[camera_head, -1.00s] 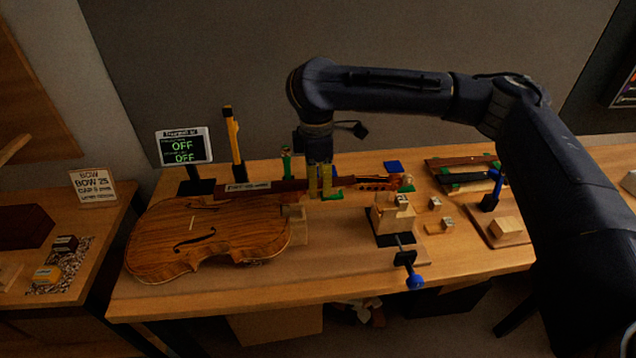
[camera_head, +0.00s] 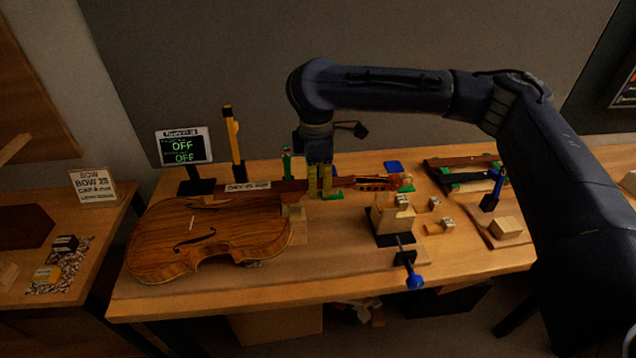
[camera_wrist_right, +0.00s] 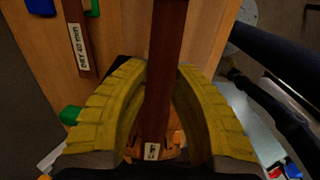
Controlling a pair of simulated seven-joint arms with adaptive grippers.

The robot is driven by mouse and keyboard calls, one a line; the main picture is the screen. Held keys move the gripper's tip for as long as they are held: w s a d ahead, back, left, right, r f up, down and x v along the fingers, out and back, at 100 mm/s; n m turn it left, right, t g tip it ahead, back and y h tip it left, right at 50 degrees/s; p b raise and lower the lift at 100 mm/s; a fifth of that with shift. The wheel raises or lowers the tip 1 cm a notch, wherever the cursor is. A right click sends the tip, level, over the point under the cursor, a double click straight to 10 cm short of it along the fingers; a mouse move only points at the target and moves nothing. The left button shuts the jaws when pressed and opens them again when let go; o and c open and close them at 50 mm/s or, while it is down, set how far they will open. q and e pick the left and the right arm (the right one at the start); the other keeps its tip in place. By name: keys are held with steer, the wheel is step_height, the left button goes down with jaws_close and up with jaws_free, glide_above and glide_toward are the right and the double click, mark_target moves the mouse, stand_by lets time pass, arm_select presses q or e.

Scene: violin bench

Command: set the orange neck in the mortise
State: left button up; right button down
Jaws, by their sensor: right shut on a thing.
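The orange neck (camera_head: 372,183) shows its scroll end to the right of my right gripper (camera_head: 319,192) in the head view. My right gripper is shut on it above the bench. In the right wrist view the neck's dark fingerboard (camera_wrist_right: 165,65) runs between the yellow fingers (camera_wrist_right: 168,115). The violin body (camera_head: 165,242) lies flat to the left of the gripper. The mortise is at its right end, by a pale block (camera_head: 296,212); its opening is too small to make out. I cannot tell whether the neck touches the body. My left gripper is out of view.
A strip labelled DRY (camera_head: 248,187) lies behind the body. A meter display (camera_head: 183,147) reads OFF. A wooden block stand (camera_head: 392,215) and blue-handled clamp (camera_head: 411,270) are right of the gripper. Dark strips (camera_head: 465,170) lie farther right. The front middle of the bench is clear.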

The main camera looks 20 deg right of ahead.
step_height(320, 180, down, 6)
stand_by(3.5)
stand_by(0.5)
steer(key=c, duration=1.1)
jaws_free()
steer(key=shift+a+r, duration=0.15)
steer(key=shift+r, duration=5.85)
